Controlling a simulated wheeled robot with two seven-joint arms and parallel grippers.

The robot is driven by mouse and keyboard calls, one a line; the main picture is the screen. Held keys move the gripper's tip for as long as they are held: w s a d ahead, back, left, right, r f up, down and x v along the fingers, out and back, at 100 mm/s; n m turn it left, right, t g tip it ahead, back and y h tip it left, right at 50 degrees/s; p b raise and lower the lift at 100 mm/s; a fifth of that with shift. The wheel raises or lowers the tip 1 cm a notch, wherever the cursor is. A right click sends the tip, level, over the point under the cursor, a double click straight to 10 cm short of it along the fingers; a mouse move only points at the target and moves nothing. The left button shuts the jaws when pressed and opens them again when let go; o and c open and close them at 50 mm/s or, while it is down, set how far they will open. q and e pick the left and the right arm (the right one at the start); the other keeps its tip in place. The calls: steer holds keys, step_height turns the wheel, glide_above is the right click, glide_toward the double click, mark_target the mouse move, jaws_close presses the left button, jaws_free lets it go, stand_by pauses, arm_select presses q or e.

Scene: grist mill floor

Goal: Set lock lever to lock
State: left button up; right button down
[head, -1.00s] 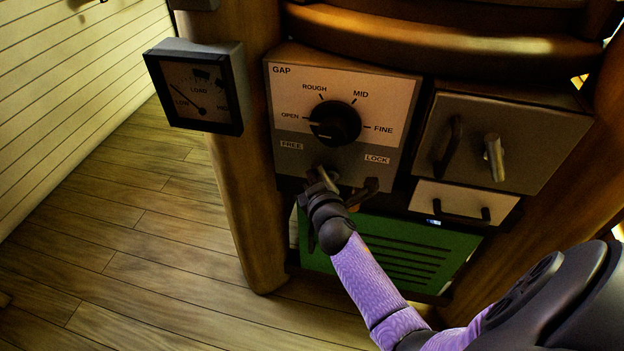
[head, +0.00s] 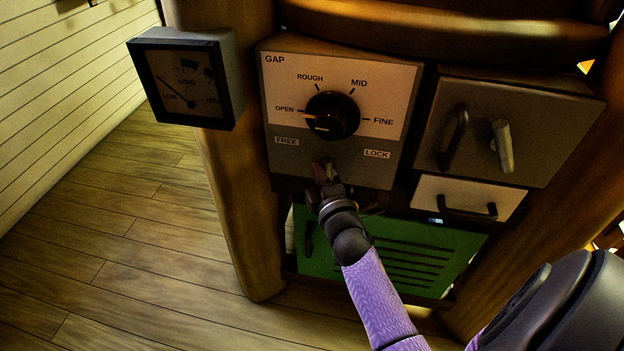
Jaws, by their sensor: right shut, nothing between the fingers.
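The GAP panel (head: 390,150) is on the machine front, with a FREE label (head: 287,142) at its lower left and a LOCK label (head: 377,154) at its lower right. My right gripper (head: 325,172) is at the panel's lower grey part, between the two labels. It is shut with nothing held. The lock lever is not clearly distinguishable; my gripper and wrist cover the area below the labels, so I cannot tell its setting or whether I touch it. The black gap knob (head: 332,116) above has its mark toward OPEN. My left gripper is out of view.
A load gauge (head: 188,82) juts from the wooden post at left. A grey door with handles (head: 548,125) and a white drawer (head: 430,188) are at right. A green slatted panel (head: 440,242) is below. Plank floor is clear at left.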

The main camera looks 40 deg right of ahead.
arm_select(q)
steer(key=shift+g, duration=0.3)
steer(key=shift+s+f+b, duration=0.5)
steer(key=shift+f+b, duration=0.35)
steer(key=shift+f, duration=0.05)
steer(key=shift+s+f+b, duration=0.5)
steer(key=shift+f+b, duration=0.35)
arm_select(e)
steer(key=shift+s+d+m+t+h, duration=0.25)
steer(key=shift+m+t+h, duration=0.1)
steer(key=shift+m, duration=0.6)
steer(key=shift+s+d+m+t+h, duration=0.2)
steer(key=shift+s+m+t+h, duration=0.15)
steer(key=shift+m, duration=0.55)
steer(key=shift+s+d+m+t+h, duration=0.2)
steer(key=shift+m+t+h, duration=0.15)
steer(key=shift+m, duration=0.6)
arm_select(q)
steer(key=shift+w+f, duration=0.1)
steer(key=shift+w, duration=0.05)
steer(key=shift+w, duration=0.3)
arm_select(e)
steer(key=shift+r, duration=0.15)
